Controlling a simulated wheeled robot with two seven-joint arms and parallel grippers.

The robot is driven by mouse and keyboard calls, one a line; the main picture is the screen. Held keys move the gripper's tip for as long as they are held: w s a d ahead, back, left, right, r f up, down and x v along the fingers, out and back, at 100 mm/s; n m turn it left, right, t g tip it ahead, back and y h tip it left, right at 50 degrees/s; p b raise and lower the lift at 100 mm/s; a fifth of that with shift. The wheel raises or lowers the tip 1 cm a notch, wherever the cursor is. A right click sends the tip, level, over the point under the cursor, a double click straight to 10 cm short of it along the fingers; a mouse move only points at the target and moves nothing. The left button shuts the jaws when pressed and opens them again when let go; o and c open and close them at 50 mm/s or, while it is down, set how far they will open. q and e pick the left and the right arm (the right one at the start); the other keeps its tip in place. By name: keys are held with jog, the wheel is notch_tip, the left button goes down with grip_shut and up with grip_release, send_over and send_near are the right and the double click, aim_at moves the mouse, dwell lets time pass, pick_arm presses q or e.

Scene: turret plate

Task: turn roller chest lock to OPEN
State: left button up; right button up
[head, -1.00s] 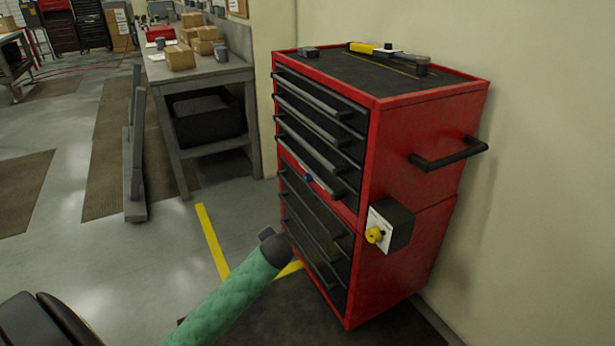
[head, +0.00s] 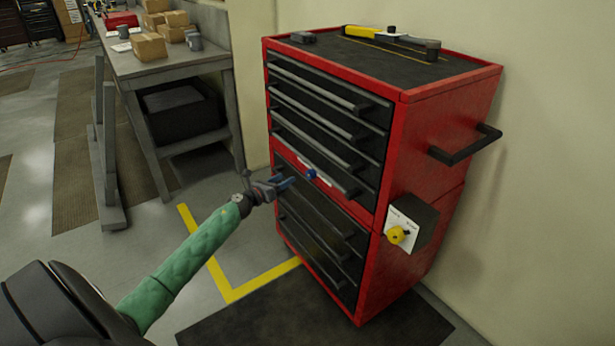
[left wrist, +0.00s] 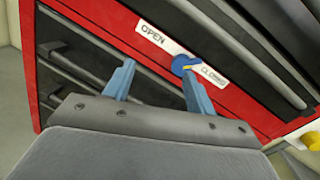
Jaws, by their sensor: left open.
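The red roller chest (head: 385,170) stands against the wall, with dark drawers in front. Its lock is a small blue knob (head: 311,174) on the red band between the upper and lower drawers. In the left wrist view the blue knob (left wrist: 184,65) sits on a white label (left wrist: 167,42) reading OPEN at the left and CLOSED at the right; its yellow mark points toward CLOSED. My left gripper (head: 285,184) is open and empty, just left of the knob and apart from it. Its two blue fingers (left wrist: 158,84) point at the chest front. My right gripper is not in view.
A yellow knob (head: 396,235) on a box juts from the chest's right side, below a black side handle (head: 465,150). Drawer handles stick out above and below the lock. A workbench (head: 170,62) with cartons is at the back left. Tools lie on the chest top.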

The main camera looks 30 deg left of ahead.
aim_at(309, 177)
pick_arm(q)
jog(key=w+d+m+h+p, duration=0.1)
jog(key=w+d+m, duration=0.1)
jog(key=m, duration=0.1)
jog(key=w+d+m+g+h, duration=0.1)
jog(key=w+d+m+h, duration=0.1)
jog(key=d, duration=0.1)
jog(key=shift+w+d+m+p, duration=0.2)
jog(key=shift+w+m+p, duration=0.15)
jog(key=shift+m+p, duration=0.05)
jog(key=shift+w+d, duration=0.3)
jog(key=shift+w, duration=0.3)
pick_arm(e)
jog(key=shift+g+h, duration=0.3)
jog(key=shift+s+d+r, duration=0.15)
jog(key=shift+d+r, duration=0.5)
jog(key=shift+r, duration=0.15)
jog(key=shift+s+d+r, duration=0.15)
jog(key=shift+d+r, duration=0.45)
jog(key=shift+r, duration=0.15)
pick_arm(q)
jog(key=shift+f, duration=0.15)
jog(key=c, duration=1)
jog(key=shift+d, duration=0.1)
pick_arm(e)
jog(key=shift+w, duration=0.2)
